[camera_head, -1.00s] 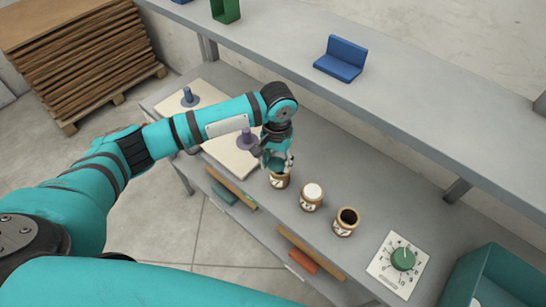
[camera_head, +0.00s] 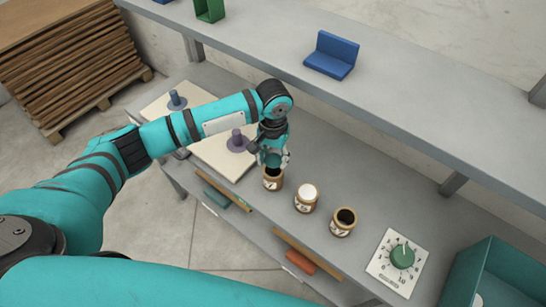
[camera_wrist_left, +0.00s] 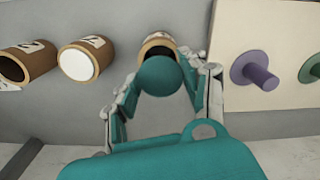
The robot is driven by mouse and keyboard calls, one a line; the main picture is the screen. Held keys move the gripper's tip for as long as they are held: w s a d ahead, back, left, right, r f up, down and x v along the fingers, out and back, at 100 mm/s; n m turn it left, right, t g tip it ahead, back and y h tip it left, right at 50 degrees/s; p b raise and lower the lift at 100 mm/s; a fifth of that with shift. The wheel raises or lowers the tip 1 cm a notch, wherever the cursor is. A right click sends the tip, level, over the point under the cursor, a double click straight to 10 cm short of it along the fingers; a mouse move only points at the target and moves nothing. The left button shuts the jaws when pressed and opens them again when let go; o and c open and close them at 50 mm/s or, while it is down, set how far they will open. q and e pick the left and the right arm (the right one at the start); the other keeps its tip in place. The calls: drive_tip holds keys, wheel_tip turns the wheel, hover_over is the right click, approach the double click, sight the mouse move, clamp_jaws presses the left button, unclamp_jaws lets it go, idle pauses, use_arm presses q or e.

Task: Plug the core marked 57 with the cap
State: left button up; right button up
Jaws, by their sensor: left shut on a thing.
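My left gripper (camera_head: 273,160) is shut on a round teal cap, held directly above the leftmost core (camera_head: 272,184). In the left wrist view the teal cap (camera_wrist_left: 160,76) sits between both fingers and overlaps that core's mouth (camera_wrist_left: 158,40); whether they touch I cannot tell. The core stands upright on the bench. The middle core (camera_head: 305,205) has a white top. The right core (camera_head: 342,229) shows a dark open mouth. Each core has a white label; the numbers are too small to read surely. My right gripper is not in view.
Boards with a purple peg (camera_head: 237,140) and a blue peg (camera_head: 177,100) lie at left on the bench. A dial plate (camera_head: 401,258) and a teal bin (camera_head: 505,275) are at right. A shelf (camera_head: 410,105) with a blue bracket (camera_head: 331,56) runs above the back.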

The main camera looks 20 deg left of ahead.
sight(273, 161)
use_arm(q)
drive_tip(key=shift+f+b, duration=1.15)
drive_tip(key=shift+b, duration=0.3)
drive_tip(key=shift+f+p, duration=0.15)
drive_tip(key=shift+p, duration=0.15)
drive_tip(key=shift+f, duration=0.3)
drive_tip(key=o, duration=0.8)
drive_tip(key=shift+r, duration=0.25)
wheel_tip(273, 161, up, 12)
drive_tip(key=shift+f, duration=0.25)
